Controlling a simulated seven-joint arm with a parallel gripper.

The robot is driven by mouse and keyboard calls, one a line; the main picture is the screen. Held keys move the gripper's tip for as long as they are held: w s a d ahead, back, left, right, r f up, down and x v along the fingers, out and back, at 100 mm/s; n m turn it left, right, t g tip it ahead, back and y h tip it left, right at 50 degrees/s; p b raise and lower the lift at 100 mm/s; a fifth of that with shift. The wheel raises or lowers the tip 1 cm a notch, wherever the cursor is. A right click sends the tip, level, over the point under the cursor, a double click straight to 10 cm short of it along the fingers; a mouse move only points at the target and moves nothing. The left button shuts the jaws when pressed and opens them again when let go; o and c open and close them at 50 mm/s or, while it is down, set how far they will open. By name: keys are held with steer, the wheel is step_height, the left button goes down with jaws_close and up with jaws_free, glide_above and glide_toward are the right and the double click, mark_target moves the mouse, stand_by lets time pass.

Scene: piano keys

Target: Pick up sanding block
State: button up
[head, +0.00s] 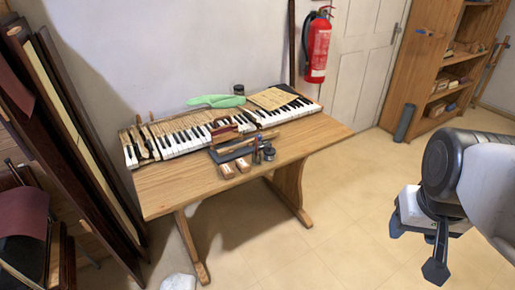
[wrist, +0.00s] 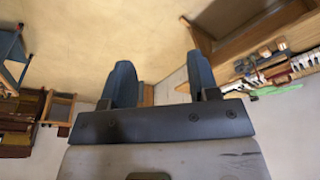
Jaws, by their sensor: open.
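Two small brown wooden blocks lie side by side near the front edge of the table, a left one (head: 227,171) and a right one (head: 243,165). Either could be the sanding block; I cannot tell which at this size. My gripper (head: 416,252) hangs over the floor at the right, well apart from the table and blocks. In the wrist view my gripper (wrist: 162,78) has its two dark fingers spread, with nothing between them.
The wooden table (head: 165,193) holds a piano keyboard (head: 185,141), a green item (head: 215,101), and a tray of tools with small jars (head: 268,153) just behind the blocks. Floor between table and gripper is clear.

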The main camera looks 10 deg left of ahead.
steer(key=w+a+r+n, duration=0.1)
steer(key=w+a, duration=0.2)
steer(key=w, duration=0.4)
steer(key=w+a+r+n, duration=0.1)
steer(key=w+a, duration=0.2)
steer(key=w, duration=0.5)
steer(key=n+g, duration=0.3)
steer(key=n, duration=0.4)
glide_above(243, 163)
step_height(243, 163, down, 27)
steer(key=shift+f, duration=0.1)
steer(key=shift+a+f, duration=0.15)
steer(key=shift+f, duration=1.3)
